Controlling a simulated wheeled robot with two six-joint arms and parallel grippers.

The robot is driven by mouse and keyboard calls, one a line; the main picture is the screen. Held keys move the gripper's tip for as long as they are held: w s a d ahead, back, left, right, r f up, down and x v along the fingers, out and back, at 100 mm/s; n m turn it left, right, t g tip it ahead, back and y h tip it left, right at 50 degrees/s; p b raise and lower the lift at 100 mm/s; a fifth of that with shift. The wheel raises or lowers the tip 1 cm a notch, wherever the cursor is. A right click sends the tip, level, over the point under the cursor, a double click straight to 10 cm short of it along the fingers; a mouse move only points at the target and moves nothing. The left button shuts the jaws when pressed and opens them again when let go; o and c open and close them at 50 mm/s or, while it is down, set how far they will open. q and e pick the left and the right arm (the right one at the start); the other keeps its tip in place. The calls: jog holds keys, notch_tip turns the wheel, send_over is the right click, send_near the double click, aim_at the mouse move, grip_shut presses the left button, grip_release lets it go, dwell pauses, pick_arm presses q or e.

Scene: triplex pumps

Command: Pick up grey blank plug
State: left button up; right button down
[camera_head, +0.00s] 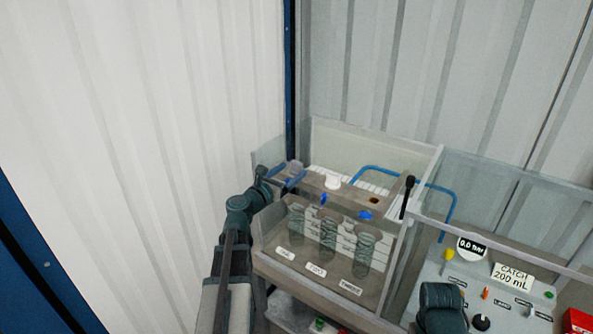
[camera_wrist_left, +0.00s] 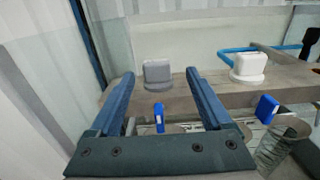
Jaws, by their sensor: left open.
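In the head view the grey plug (camera_head: 295,167) shows only partly, behind my left gripper (camera_head: 286,175). My left gripper is open and empty. In the left wrist view its two blue fingers (camera_wrist_left: 160,76) point toward the plug, one to each side of it in the picture. I cannot tell whether the fingertips reach the plug. I see no contact. My right gripper is not in view.
A white plug (camera_head: 332,182) stands on the same beam (camera_head: 350,199), right of the grey one. Blue tabs (camera_head: 365,215) and clear spring-like cylinders (camera_head: 328,235) sit in front. Clear panels (camera_head: 410,235) and a blue pipe (camera_head: 400,172) bound the station.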

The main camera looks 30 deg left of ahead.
aim_at(295, 167)
pick_arm(q)
jog(key=w, duration=0.4)
jog(key=shift+w+f, duration=0.15)
grip_shut()
